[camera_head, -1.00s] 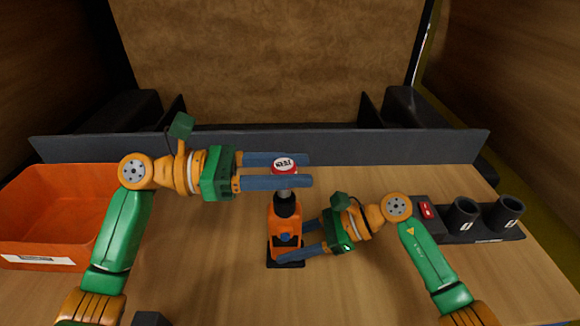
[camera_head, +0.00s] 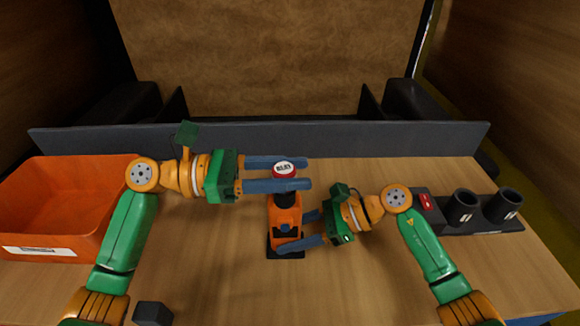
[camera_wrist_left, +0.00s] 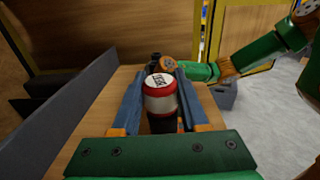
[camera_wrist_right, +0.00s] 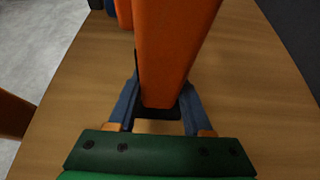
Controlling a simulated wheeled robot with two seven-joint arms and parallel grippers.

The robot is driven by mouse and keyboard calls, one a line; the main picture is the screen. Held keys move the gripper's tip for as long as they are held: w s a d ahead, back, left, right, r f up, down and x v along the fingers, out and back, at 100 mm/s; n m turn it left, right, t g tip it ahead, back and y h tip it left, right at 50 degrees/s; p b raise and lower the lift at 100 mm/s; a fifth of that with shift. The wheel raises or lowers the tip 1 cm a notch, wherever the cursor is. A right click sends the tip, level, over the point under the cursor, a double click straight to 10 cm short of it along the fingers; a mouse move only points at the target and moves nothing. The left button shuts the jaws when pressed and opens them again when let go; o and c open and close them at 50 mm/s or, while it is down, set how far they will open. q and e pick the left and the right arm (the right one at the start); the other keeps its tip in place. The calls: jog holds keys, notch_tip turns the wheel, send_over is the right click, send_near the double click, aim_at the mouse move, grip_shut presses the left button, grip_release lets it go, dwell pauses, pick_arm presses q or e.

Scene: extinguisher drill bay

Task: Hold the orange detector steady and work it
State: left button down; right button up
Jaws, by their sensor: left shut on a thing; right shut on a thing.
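The orange detector (camera_head: 289,216) stands upright on its dark base at the middle of the table, with a dark collar at its top. A red cap (camera_head: 284,170) with a white lettered top sits above the collar, close to it. My left gripper (camera_head: 306,173) is shut on the red cap, one finger on each side; the cap also shows between the fingers in the left wrist view (camera_wrist_left: 160,102). My right gripper (camera_head: 296,231) is shut on the lower orange body, which fills the middle of the right wrist view (camera_wrist_right: 170,50). The cap's underside is hidden by the left fingers.
An orange bin (camera_head: 62,205) stands at the left. A dark holder with two cups (camera_head: 464,208) and a red switch (camera_head: 425,202) is at the right. A small dark block (camera_head: 152,313) lies at the front. A low grey wall (camera_head: 330,142) bounds the back.

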pick_arm(q)
jog(key=shift+f, duration=0.35)
dwell(0.3)
jog(key=shift+c, duration=1.7)
grip_release()
jog(key=shift+a, duration=0.1)
jog(key=a, duration=1.1)
jog(key=shift+s+a, duration=0.2)
jog(key=shift+a, duration=0.2)
jog(key=shift+r, duration=0.1)
pick_arm(e)
jog(key=o, duration=1.1)
jog(key=shift+c, duration=0.2)
